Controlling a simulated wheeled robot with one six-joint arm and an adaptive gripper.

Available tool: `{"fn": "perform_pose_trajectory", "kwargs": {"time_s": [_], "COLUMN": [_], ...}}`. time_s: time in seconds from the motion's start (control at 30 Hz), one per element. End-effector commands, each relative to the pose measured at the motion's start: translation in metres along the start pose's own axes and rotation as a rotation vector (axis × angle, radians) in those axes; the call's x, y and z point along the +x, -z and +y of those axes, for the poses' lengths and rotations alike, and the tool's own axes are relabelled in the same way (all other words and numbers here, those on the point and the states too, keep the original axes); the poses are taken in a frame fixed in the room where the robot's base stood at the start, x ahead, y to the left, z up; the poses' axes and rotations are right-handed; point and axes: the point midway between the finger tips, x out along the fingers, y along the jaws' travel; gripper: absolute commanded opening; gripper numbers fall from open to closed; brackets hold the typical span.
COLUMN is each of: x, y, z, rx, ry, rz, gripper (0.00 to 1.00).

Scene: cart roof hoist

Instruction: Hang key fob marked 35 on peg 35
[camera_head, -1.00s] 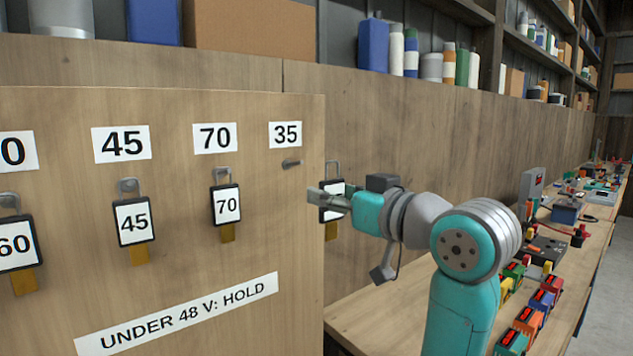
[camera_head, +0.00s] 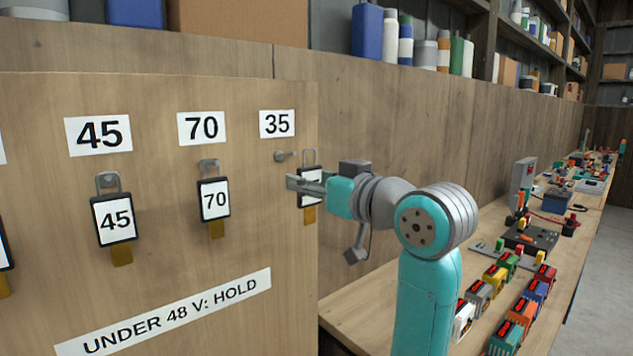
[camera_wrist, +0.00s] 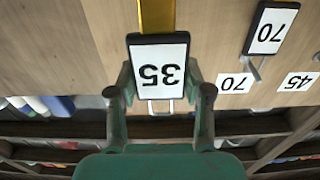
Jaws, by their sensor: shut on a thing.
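The fob marked 35 (camera_wrist: 159,66) is a white tag with a black frame, a wire loop and a yellow strip; it appears upside down in the wrist view. My gripper (camera_wrist: 160,84) is shut on its sides. In the head view, my gripper (camera_head: 296,184) covers most of the fob; its loop (camera_head: 308,157) and yellow strip (camera_head: 309,215) show. Peg 35 (camera_head: 284,156) is bare, below the 35 label (camera_head: 277,124). The loop appears just right of the peg, apart from it in the picture; I cannot tell the depth gap.
Fob 70 (camera_head: 214,200) and fob 45 (camera_head: 114,220) hang under their labels on the wooden board (camera_head: 240,240). The board's right edge is near my gripper. A bench (camera_head: 370,310) with colored blocks (camera_head: 515,315) and devices lies to the right.

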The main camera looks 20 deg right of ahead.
Motion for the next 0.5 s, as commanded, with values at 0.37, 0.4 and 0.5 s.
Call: {"fn": "perform_pose_trajectory", "kwargs": {"time_s": [0.37, 0.4, 0.5], "x": [0.019, 0.021, 0.027], "y": [-0.002, -0.002, -0.002], "z": [0.0, 0.0, 0.0], "rx": [0.0, 0.0, 0.0], "ry": [0.0, 0.0, 0.001], "rz": [0.0, 0.0, 0.0], "gripper": [0.08, 0.08, 0.08]}}
